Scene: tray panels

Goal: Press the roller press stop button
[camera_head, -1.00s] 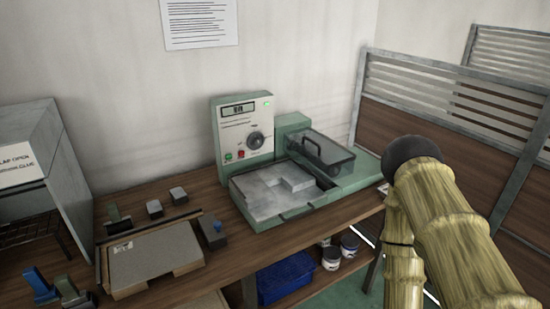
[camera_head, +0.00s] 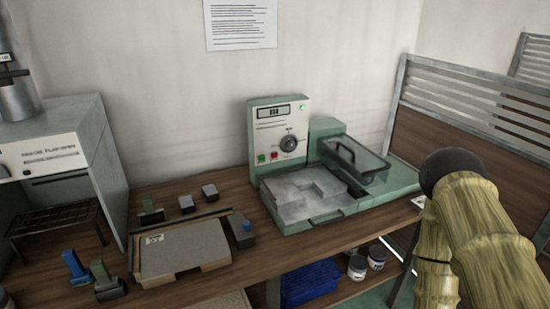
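The roller press (camera_head: 350,190) is a green and grey machine on the wooden bench, right of the middle in the head view. Its upright control panel (camera_head: 279,135) has a small display, a round dark dial (camera_head: 288,143), and a lit green lamp at the upper right. My arm is at the right, well apart from the press. My gripper is not visible in this view.
A grey cabinet (camera_head: 60,150) with a rack stands at the left. A board (camera_head: 183,250) with blocks around it lies on the bench in front. A slatted partition (camera_head: 470,120) stands at the right. A blue bin (camera_head: 310,283) and jars (camera_head: 357,268) are on the shelf below.

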